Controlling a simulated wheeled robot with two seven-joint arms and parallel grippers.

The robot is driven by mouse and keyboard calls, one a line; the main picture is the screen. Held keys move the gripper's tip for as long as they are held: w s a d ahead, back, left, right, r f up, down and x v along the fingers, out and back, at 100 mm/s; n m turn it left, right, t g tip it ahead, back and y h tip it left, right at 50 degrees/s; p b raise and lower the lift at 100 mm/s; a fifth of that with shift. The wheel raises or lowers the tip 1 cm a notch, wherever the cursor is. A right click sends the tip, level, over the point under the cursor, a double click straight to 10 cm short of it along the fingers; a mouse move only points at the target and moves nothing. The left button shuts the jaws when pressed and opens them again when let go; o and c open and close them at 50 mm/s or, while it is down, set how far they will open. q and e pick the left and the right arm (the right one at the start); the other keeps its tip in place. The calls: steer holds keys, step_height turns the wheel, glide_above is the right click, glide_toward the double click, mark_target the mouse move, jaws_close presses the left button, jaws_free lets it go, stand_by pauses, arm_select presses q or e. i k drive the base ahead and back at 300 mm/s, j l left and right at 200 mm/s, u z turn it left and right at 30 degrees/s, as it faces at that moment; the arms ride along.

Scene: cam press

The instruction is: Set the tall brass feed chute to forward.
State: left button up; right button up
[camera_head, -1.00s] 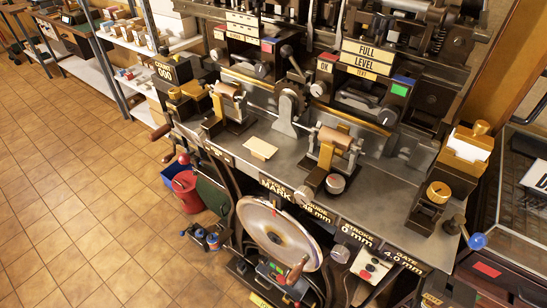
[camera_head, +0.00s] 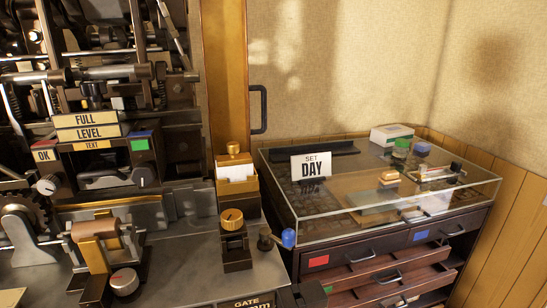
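No part is labelled as a feed chute. A brass-coloured holder (camera_head: 238,190) with white cards (camera_head: 236,172) and a knob on top stands upright at the machine's right end, and may be the chute; I cannot tell its setting. In front of it is a dark block with a ridged brass knob (camera_head: 232,219). A lever with a blue ball (camera_head: 288,238) sticks out to the right of that block. Neither of my grippers shows in the head view.
A glass-topped cabinet (camera_head: 470,190) with open drawers (camera_head: 395,278) stands right of the machine, bearing a "SET DAY" sign (camera_head: 311,167). A brass roller unit (camera_head: 97,235) and a silver dial (camera_head: 124,281) sit on the metal bench (camera_head: 190,265). A wooden post (camera_head: 226,70) rises behind.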

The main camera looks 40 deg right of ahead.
mark_target(223, 23)
steer(key=z, duration=0.5)
steer(key=l, duration=0.55)
steer(key=l+u, duration=0.15)
steer(key=l, duration=0.4)
steer(key=k+l, duration=0.15)
steer(key=l, duration=0.4)
steer(key=u, duration=0.05)
